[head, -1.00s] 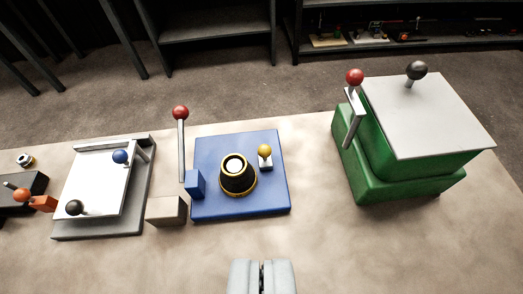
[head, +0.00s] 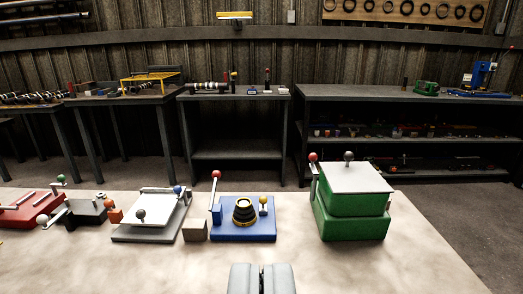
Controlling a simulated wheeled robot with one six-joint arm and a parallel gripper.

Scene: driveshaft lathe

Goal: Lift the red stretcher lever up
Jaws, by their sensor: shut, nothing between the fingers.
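Two levers with red knobs show in the head view. One red-knobbed lever (head: 216,175) stands nearly upright at the left side of the blue base plate (head: 262,235), which carries a black cone with gold rings (head: 243,211) and a yellow knob (head: 263,199). The other red-knobbed lever (head: 313,157) is at the left side of the green machine (head: 350,222) with a pale top plate. I cannot tell from the picture which is the stretcher lever. My gripper (head: 262,267) is shut and empty at the bottom centre, in front of the blue plate and apart from both levers.
To the left are a grey block (head: 195,231), a white-topped fixture (head: 155,217) with blue and black knobs, and a red fixture (head: 28,210). The pale table's front (head: 340,272) is clear. Dark benches (head: 235,95) with parts stand behind.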

